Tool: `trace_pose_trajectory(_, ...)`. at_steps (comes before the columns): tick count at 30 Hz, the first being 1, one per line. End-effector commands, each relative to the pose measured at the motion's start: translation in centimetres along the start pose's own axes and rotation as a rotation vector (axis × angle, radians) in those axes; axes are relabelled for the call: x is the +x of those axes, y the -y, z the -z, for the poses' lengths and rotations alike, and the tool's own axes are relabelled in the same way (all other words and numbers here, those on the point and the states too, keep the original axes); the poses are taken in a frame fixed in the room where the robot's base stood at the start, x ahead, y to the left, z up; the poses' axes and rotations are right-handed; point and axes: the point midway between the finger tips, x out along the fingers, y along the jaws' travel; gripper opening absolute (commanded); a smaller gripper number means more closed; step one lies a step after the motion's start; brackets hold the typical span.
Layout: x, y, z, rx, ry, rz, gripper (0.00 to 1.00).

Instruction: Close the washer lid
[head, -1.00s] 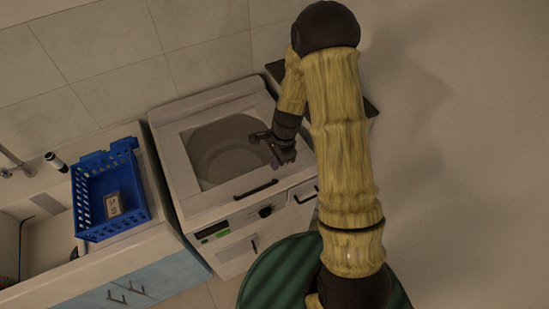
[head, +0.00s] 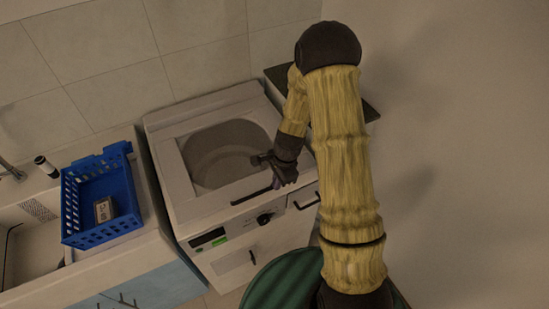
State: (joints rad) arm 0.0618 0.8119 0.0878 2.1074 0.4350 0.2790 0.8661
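The white washer (head: 262,238) stands in the middle of the head view, with a dark handle (head: 252,197) along the front edge of its lid (head: 225,192). The lid has a large clear window, and the round drum (head: 222,152) shows through it. The lid lies flat or nearly flat on the washer top; a small gap cannot be ruled out. My gripper (head: 264,170) is over the right part of the lid, behind and right of the handle. Its fingers look spread and hold nothing visible. Whether they touch the lid is unclear.
A blue basket (head: 82,208) with a small labelled box (head: 104,209) stands on the counter left of the washer, by a sink. A dark-topped surface is partly hidden behind my arm. A green round object (head: 283,280) is at the bottom. A bare wall is at right.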

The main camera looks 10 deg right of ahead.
Motion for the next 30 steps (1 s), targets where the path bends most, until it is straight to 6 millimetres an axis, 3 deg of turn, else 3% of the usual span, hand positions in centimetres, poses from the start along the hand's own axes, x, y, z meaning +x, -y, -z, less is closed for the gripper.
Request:
trace_pose_trajectory(1, 1.4, -1.1, 0.2, 0.007, 0.004, -0.030, 0.00)
trace_pose_trajectory(5, 0.6, -1.2, 0.2, 0.007, 0.003, -0.026, 0.00)
trace_pose_trajectory(14, -4.4, -1.4, -0.2, -0.001, -0.001, 0.000, 0.00)
trace_pose_trajectory(30, -11.6, -2.4, -0.1, -0.005, -0.002, 0.009, 0.00)
